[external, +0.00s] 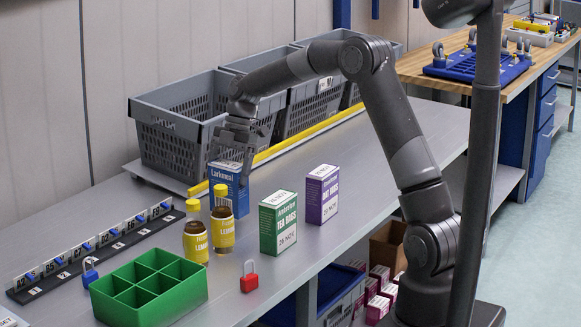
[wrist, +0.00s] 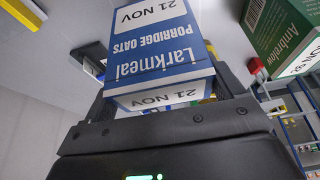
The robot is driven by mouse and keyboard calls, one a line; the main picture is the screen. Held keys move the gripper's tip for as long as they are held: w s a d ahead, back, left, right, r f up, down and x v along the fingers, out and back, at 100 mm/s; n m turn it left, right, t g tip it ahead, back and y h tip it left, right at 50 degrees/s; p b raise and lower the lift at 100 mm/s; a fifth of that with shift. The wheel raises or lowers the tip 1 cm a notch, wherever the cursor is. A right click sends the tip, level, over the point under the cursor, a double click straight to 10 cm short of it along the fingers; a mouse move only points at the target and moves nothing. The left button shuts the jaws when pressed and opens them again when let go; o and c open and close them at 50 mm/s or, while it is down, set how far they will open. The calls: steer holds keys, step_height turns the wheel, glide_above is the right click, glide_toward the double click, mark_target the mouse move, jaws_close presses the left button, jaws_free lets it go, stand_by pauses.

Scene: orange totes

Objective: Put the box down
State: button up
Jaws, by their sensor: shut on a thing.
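A blue and white porridge oats box (external: 228,187) is at my gripper (external: 236,150), on the grey bench behind two yellow-labelled bottles. In the wrist view the blue box (wrist: 157,50) fills the space between the fingers of my gripper (wrist: 165,105), which is shut on it. Its label reads Larkmeal Porridge Oats, 21 NOV. The box looks upright in the external view. Its base is partly hidden by the bottles, so I cannot tell whether it touches the bench.
Two bottles (external: 222,232) stand just in front of the box. A green tea box (external: 278,222) and a purple box (external: 322,194) stand to the right. Grey crates (external: 180,150) line the back behind a yellow strip. A green divided tray (external: 150,312) and red padlock (external: 249,280) are nearer.

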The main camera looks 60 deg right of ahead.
mark_target(229, 181)
steer(key=shift+f, duration=1.45)
steer(key=shift+f, duration=0.1)
steer(key=o, duration=1.3)
